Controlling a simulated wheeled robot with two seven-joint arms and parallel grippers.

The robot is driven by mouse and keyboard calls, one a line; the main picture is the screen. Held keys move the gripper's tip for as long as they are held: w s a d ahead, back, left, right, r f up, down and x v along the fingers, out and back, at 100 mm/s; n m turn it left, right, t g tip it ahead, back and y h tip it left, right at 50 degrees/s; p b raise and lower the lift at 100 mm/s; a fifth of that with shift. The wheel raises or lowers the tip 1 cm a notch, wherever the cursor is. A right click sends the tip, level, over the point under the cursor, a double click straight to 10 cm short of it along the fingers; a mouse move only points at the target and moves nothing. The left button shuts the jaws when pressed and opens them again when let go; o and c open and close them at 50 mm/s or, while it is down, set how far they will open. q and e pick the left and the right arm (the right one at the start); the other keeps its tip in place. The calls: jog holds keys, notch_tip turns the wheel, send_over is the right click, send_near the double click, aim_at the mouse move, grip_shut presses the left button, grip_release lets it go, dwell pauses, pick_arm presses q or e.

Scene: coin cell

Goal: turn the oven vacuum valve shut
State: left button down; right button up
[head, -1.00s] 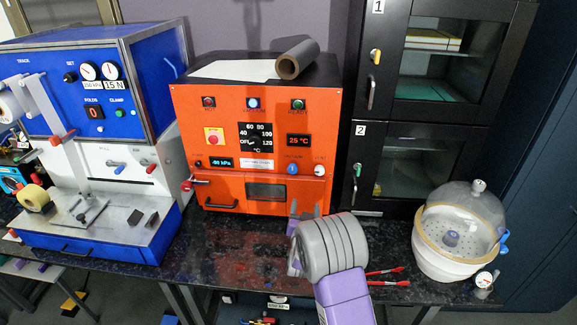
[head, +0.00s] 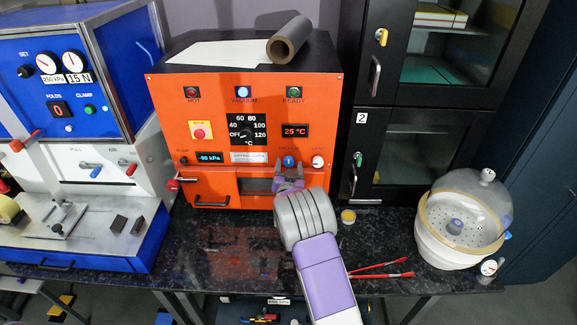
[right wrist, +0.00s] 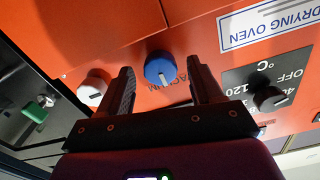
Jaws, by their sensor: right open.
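The orange drying oven (head: 215,100) stands on the dark bench. Its vacuum valve is a blue knob (head: 289,161) with a white pointer mark, low on the right of the front panel. My right gripper (head: 289,171) is open and just in front of this knob. In the right wrist view the blue knob (right wrist: 160,67) lies between the two spread fingers of the gripper (right wrist: 160,72), with a gap on either side. I see no finger touching it. My left gripper is not in view.
The white vent knob (head: 318,162) is close to the right of the valve; it also shows beside a finger in the right wrist view (right wrist: 95,87). A dark dial (head: 246,134) sits above left. A red-ended handle (head: 175,184) projects at the oven's left. A glass desiccator (head: 465,220) stands right.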

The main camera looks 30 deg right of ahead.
jog(key=shift+w+d, duration=0.15)
jog(key=shift+w, duration=0.15)
jog(key=c, duration=1.1)
jog(key=shift+o, duration=0.2)
